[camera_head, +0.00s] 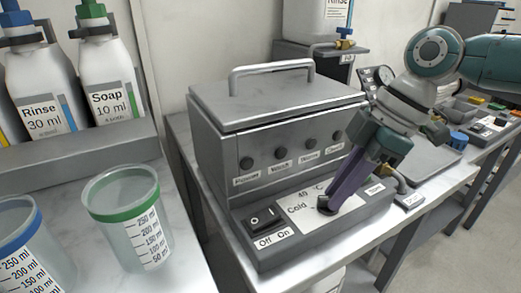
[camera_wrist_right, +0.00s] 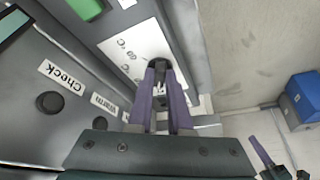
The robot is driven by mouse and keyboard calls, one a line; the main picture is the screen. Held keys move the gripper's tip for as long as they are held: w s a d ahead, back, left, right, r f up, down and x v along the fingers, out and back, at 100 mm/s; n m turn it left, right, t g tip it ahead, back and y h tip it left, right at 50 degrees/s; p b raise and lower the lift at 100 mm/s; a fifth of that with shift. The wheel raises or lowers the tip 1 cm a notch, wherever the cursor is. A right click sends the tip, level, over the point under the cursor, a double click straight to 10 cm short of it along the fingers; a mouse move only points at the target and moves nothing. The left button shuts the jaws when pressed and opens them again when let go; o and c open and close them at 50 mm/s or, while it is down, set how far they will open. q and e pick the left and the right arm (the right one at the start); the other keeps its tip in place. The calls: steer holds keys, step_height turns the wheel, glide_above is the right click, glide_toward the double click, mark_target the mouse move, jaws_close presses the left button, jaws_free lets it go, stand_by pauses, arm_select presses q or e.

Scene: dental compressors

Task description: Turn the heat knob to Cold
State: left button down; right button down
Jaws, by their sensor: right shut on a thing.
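The heat knob (camera_head: 325,204) is a small dark knob on the white dial panel (camera_head: 345,203) at the machine's front base. "Cold" and "40 °C" labels are readable to its left and above. My right gripper (camera_head: 327,203) reaches down from the upper right, its purple fingers shut on the knob. The right wrist view shows the fingertips (camera_wrist_right: 159,66) around the knob, which is mostly hidden between them. Which mark the knob points to cannot be made out. A purple finger and dark body, seemingly my left gripper (camera_wrist_right: 262,155), show at the lower right there.
The grey machine (camera_head: 280,110) has a lidded top with a handle and several front knobs. An Off/On switch (camera_head: 262,217) is left of the dial. Measuring cups (camera_head: 130,215) and Rinse and Soap bottles (camera_head: 108,75) stand left.

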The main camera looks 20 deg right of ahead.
stand_by(0.4)
steer(key=c, duration=0.8)
jaws_free()
steer(key=shift+c, duration=0.2)
steer(key=p+v, duration=0.1)
steer(key=v, duration=0.9)
